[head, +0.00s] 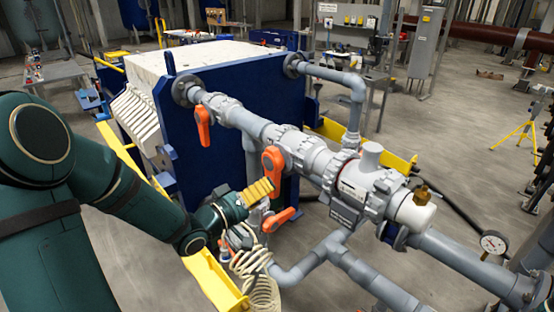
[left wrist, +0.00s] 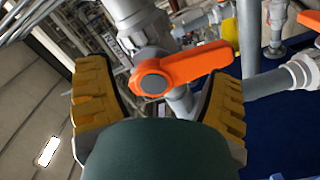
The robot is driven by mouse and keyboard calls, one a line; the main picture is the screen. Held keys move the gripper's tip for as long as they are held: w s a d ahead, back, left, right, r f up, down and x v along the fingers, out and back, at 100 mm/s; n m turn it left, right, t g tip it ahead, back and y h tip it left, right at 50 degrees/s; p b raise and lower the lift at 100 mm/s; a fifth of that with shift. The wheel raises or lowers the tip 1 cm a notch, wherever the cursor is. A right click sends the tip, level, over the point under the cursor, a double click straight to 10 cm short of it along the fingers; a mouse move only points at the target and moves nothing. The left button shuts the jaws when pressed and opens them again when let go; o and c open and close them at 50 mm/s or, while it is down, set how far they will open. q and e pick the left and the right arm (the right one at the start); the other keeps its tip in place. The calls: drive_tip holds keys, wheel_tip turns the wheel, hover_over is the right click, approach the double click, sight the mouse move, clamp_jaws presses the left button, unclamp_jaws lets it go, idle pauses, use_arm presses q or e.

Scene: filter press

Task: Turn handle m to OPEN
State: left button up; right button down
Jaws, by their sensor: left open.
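Three orange valve handles show on the grey pipework in the head view: an upper left one (head: 203,125), a middle one (head: 272,170) and a lower one (head: 279,219). I cannot read any letter that tells which is handle m. My left gripper (head: 258,193), with yellow fingers, is close beside the middle and lower handles. In the left wrist view my left gripper (left wrist: 157,73) is open, with one finger on each side of an orange handle (left wrist: 190,70). The handle's round hub lies between the fingers and its lever points right. Contact cannot be told. My right gripper is not in view.
A blue press plate (head: 225,95) stands behind the pipes, beside white filter plates (head: 130,115). A coiled cream hose (head: 255,268) hangs below my left gripper. Lower grey pipes (head: 340,262) and yellow rails (head: 212,280) are close by. Open floor lies at the right.

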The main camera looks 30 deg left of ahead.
sight(272, 179)
use_arm(q)
drive_tip(key=w+a+f+m+b, duration=0.25)
drive_tip(key=a+m+b, duration=0.2)
drive_tip(key=m, duration=0.65)
drive_tip(key=b+x, duration=0.1)
drive_tip(key=x, duration=0.6)
drive_tip(key=shift+s+d+f+b, duration=0.1)
drive_tip(key=shift+d+b, duration=0.1)
drive_tip(key=shift+b, duration=0.1)
